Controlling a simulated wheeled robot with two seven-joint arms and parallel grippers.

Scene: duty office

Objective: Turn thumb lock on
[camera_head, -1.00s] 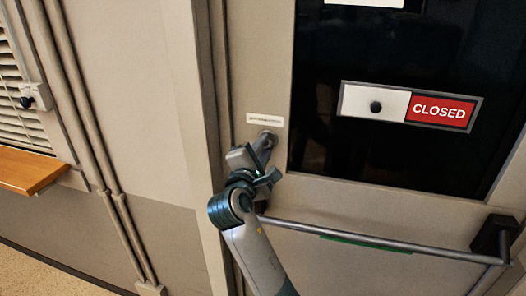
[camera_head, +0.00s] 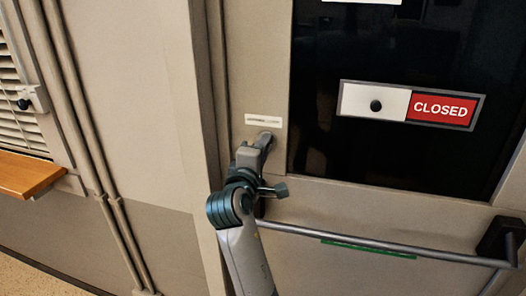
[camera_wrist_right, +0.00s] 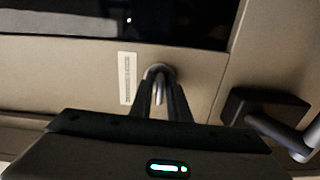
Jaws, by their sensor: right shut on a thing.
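The thumb lock (camera_head: 265,135) is a small metal fitting on the door's left stile, just under a white label (camera_head: 263,120). In the right wrist view the lock (camera_wrist_right: 158,72) shows as a round metal base with a thumb piece between my fingers. My right gripper (camera_head: 260,146) reaches up to it from below, and its fingers (camera_wrist_right: 160,100) are shut on the thumb piece. The gripper hides most of the lock in the head view. My left gripper is not in view.
A push bar (camera_head: 390,251) crosses the door below and right of my right gripper. A CLOSED slider sign (camera_head: 411,106) sits on the dark glass. Pipes (camera_head: 85,140) and a wooden ledge (camera_head: 28,177) are on the wall at left.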

